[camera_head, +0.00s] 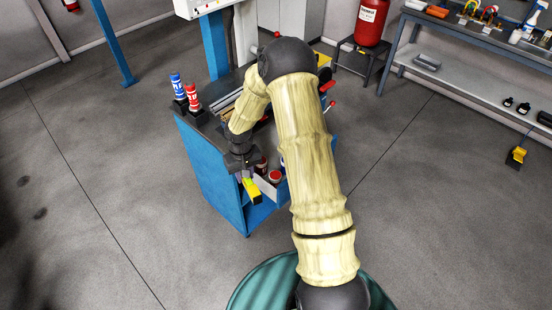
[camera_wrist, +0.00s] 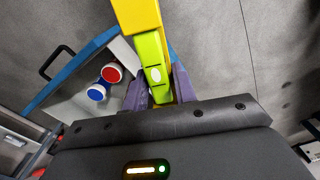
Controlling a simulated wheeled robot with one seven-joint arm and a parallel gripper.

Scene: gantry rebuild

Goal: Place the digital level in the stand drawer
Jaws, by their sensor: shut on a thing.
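The digital level is a yellow bar (camera_head: 252,191) with a lime-green part, large in the wrist view (camera_wrist: 152,55). My gripper (camera_wrist: 160,90) is shut on it, with one dark finger on each side of the green part. In the head view, my gripper (camera_head: 244,172) holds the level in front of the blue stand (camera_head: 207,167), beside the open stand drawer (camera_head: 267,186). The wrist view shows the pale drawer floor (camera_wrist: 72,108) left of the level, with grey ground behind the level's yellow end. My arm hides part of the stand and drawer.
Red-topped (camera_wrist: 112,73) and blue-topped (camera_wrist: 96,92) containers stand in the drawer. A black handle (camera_wrist: 56,62) is on its blue front. A blue bottle (camera_head: 177,86) and a red bottle (camera_head: 192,97) stand on the stand's top. A workbench (camera_head: 470,80) is at right; the floor left is clear.

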